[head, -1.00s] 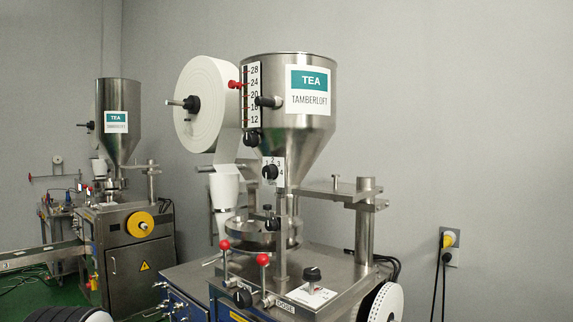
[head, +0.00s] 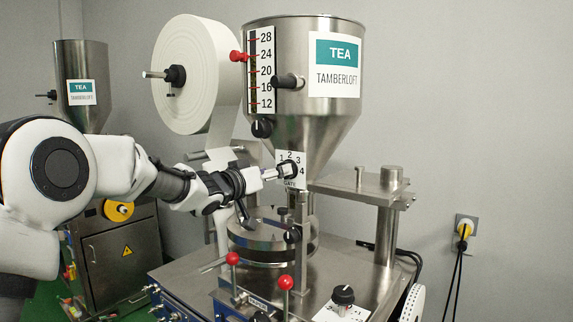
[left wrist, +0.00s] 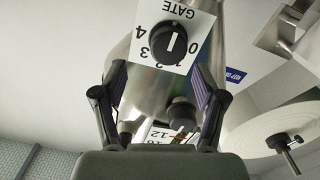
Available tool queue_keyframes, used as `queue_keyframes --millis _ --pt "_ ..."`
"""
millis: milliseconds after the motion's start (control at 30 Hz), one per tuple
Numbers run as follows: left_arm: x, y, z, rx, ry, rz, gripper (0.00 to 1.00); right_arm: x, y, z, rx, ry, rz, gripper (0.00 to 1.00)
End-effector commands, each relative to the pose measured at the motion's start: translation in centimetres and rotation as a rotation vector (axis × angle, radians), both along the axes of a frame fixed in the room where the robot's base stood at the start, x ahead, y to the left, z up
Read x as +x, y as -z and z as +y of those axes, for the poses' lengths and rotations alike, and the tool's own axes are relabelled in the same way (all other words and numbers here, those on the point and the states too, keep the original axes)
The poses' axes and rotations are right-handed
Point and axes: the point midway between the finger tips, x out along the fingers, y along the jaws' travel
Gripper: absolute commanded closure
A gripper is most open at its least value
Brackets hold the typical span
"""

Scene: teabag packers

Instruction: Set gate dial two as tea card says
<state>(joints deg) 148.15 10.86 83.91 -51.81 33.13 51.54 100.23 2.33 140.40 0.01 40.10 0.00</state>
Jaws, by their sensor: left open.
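The gate dial, a black round knob (left wrist: 168,45) on a white plate marked GATE with numbers 0 to 4, sits low on the front hopper. It also shows in the head view (head: 288,169), partly covered by my gripper. It bears a white line, nearly upright in the wrist view; the number it points at is unclear. My left gripper (head: 272,174) is open in front of the dial; in the wrist view its fingers (left wrist: 160,72) stand apart, with the dial just beyond the gap. A card reading TEA TAMBERLOFT (head: 336,66) is on the hopper. My right gripper is not in view.
Close by are another black knob (head: 262,128), a red pointer on the 12-28 scale (head: 261,70), a paper roll (head: 195,75) and red-balled levers (head: 232,258). A black knob (head: 343,295) stands on the machine top. A second machine (head: 118,255) is behind left.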

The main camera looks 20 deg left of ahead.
Motion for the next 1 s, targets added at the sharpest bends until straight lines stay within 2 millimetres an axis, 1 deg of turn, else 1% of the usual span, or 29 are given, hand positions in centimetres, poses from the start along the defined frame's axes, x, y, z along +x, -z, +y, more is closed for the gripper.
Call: queue_keyframes --millis 33,100,200,300,467,500,567,600,667,1000 --pt "1.0 -0.3 -0.4 0.002 0.000 0.004 0.29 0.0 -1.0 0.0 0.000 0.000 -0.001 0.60" --pt "2.2 -0.3 -0.8 0.000 0.000 0.003 0.29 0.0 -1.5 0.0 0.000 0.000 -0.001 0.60" --pt "3.4 -0.1 -1.2 0.000 -0.001 0.004 0.29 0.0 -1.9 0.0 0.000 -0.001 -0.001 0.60" --pt "3.9 0.1 -1.4 -0.001 0.000 0.003 0.29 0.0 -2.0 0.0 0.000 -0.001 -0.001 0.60" --pt "3.9 0.2 -1.4 -0.001 0.000 0.003 0.29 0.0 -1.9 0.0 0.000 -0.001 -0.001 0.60" --pt "3.9 0.2 -1.4 -0.001 0.000 0.003 0.32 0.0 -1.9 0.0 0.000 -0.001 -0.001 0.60" --pt "3.9 0.2 -1.4 -0.001 0.000 0.003 0.54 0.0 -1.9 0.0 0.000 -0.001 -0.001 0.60" --pt "3.9 0.2 -1.4 -0.001 0.000 0.003 0.68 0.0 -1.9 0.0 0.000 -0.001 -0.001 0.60" --pt "3.9 0.2 -1.4 -0.001 0.000 0.003 0.89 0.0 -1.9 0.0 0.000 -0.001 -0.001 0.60" --pt "3.9 0.3 -1.4 0.013 0.000 -0.001 0.89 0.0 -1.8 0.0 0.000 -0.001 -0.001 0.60"
